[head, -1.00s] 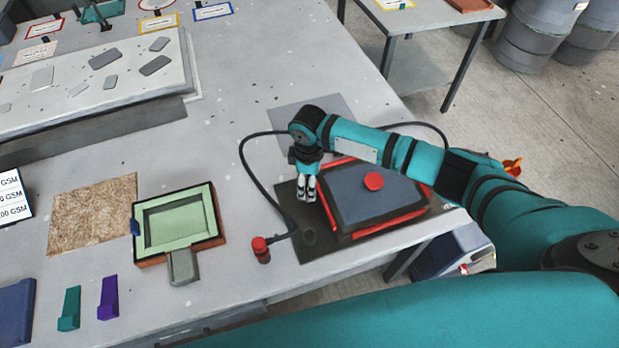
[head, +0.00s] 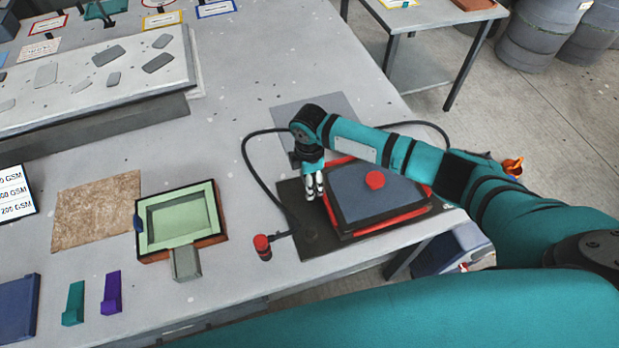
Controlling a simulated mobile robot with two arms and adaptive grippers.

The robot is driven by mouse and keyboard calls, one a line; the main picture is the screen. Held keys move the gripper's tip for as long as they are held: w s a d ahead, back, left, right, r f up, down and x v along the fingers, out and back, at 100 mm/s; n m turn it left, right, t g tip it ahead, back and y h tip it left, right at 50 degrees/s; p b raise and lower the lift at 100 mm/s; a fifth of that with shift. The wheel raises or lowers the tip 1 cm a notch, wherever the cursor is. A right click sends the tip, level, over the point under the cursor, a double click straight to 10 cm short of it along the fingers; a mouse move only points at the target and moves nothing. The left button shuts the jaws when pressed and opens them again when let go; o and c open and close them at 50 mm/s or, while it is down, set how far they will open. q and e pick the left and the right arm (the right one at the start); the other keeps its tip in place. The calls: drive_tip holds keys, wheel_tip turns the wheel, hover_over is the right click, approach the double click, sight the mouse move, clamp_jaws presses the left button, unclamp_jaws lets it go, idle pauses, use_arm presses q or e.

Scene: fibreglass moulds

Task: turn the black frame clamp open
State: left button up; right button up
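I cannot single out a black clamp for certain. A pale green mould (head: 180,219) with a thin black frame (head: 206,184) lies at the middle left, and a small blue piece (head: 138,222) sits at its left edge. A blue-grey mould (head: 365,197) with red edging and a red knob (head: 375,180) lies on a dark plate (head: 313,244). My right gripper (head: 314,194) points down over the dark plate, beside the left edge of the red edging. Its fingers are close together; whether they touch anything is unclear. My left gripper is out of view.
A black hose (head: 245,160) curves around to a red-capped fitting (head: 262,246). A brown fibre mat (head: 96,212), teal (head: 74,303) and purple (head: 111,293) pieces lie left. A raised slab (head: 95,90) stands at the back left. The table between is mostly clear.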

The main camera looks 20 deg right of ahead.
drive_tip(key=shift+w+r, duration=0.1)
drive_tip(key=o, duration=1.2)
wheel_tip(320, 180, up, 12)
drive_tip(key=shift+f, duration=0.1)
idle(0.3)
